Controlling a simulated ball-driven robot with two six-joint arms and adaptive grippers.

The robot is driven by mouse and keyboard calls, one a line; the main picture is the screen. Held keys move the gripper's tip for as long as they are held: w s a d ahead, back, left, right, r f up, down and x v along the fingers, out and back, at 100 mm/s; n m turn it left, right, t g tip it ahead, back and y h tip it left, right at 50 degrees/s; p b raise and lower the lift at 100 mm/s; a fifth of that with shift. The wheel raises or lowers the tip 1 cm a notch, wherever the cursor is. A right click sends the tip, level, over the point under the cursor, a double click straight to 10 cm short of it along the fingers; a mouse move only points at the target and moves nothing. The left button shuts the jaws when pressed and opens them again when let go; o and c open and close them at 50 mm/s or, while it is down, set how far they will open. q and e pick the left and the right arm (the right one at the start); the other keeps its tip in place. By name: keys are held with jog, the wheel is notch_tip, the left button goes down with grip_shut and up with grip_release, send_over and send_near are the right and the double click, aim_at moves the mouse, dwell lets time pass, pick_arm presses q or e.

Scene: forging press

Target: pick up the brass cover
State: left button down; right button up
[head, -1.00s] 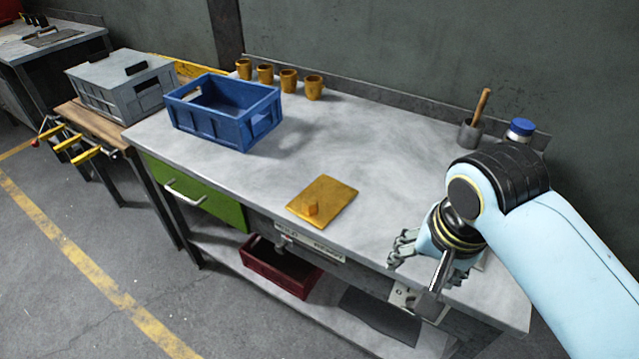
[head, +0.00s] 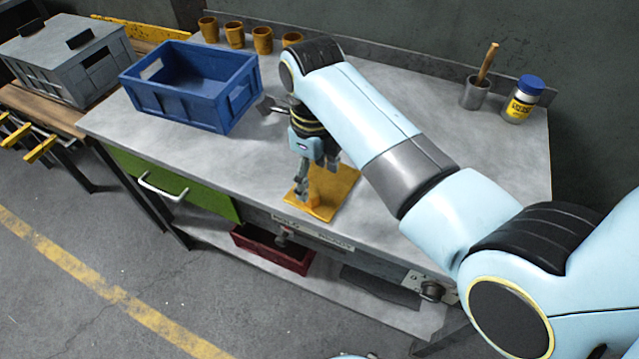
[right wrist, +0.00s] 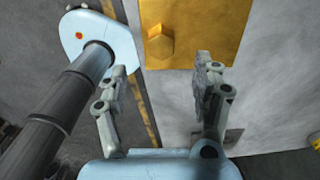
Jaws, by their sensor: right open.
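The brass cover (head: 346,186) is a flat golden plate with a small raised knob. It lies flat near the front edge of the grey workbench (head: 400,178). My right gripper (head: 317,178) points down over the cover and partly hides it. In the right wrist view the gripper (right wrist: 164,72) is open and empty, its two fingers apart. The knob of the cover (right wrist: 215,25) shows beyond the fingertips, between their lines. I cannot tell the exact height of the fingers above the plate. My left gripper is not in view.
A blue crate (head: 190,108) stands left of my gripper. Several brass cups (head: 235,36) line the back edge, partly hidden by my arm. A pot with a wooden-handled tool (head: 475,93) and a blue-lidded jar (head: 522,103) stand at back right.

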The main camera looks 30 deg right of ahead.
aim_at(311, 190)
jog(key=shift+w+f, duration=0.5)
jog(key=shift+f, duration=0.4)
notch_tip(311, 190, down, 4)
jog(key=shift+a+r, duration=0.15)
jog(key=shift+f, duration=0.5)
jog(key=c, duration=1.4)
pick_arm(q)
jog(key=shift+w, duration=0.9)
pick_arm(e)
jog(key=shift+w, duration=0.1)
